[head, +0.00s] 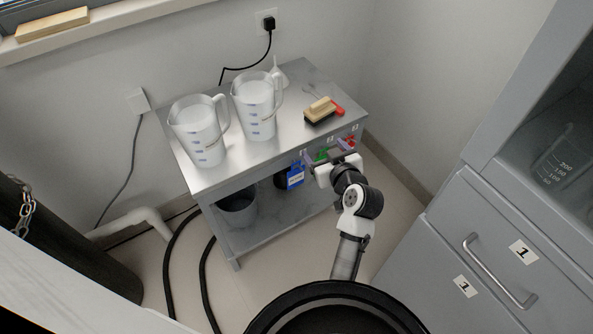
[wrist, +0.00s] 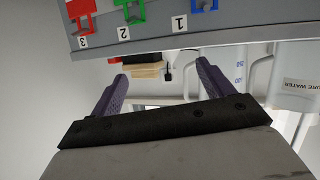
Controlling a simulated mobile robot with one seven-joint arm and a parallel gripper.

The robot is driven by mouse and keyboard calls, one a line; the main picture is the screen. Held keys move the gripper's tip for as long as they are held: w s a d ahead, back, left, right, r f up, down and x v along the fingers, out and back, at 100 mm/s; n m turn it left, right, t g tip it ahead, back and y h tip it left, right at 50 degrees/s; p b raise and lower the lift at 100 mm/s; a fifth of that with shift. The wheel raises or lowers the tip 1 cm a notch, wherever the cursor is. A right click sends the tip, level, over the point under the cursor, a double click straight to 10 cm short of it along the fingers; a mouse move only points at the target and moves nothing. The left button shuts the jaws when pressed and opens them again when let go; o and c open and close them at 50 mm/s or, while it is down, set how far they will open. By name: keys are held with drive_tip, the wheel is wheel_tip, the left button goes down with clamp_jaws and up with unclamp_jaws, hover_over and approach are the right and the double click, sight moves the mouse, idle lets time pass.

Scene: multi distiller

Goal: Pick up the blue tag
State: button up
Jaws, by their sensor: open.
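The blue tag (head: 295,177) hangs on the front of the metal cart, left of my gripper (head: 326,152) in the head view. In the wrist view, which shows the cart upside down, the blue tag (wrist: 204,5) is cut off by the top edge, beside the label "1". My gripper (wrist: 162,72) is open with nothing between its purple fingers. It is in front of the cart edge, near the green tag (wrist: 133,13). A red tag (wrist: 82,10) hangs by the label "3". The fingers partly hide the green and red tags in the head view.
Two measuring pitchers (head: 199,131) (head: 255,106) and a brush (head: 320,110) stand on the cart top (head: 283,128). A dark bucket (head: 237,209) sits on the lower shelf. A grey cabinet (head: 500,255) stands to the right. Black hoses (head: 205,275) run along the floor at left.

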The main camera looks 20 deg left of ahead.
drive_tip(key=s+d+f+n+g+y, duration=0.1)
drive_tip(key=s+d+f+g, duration=0.15)
drive_tip(key=s+f, duration=0.6)
approach(296, 176)
drive_tip(key=shift+y, duration=0.3)
drive_tip(key=x, duration=0.5)
drive_tip(key=shift+w+d+f+b, duration=0.15)
drive_tip(key=shift+d+f+b, duration=0.2)
drive_tip(key=shift+f, duration=0.05)
drive_tip(key=shift+x, duration=2.75)
drive_tip(key=shift+a+r, duration=0.1)
drive_tip(key=shift+r, duration=0.05)
drive_tip(key=c, duration=1.1)
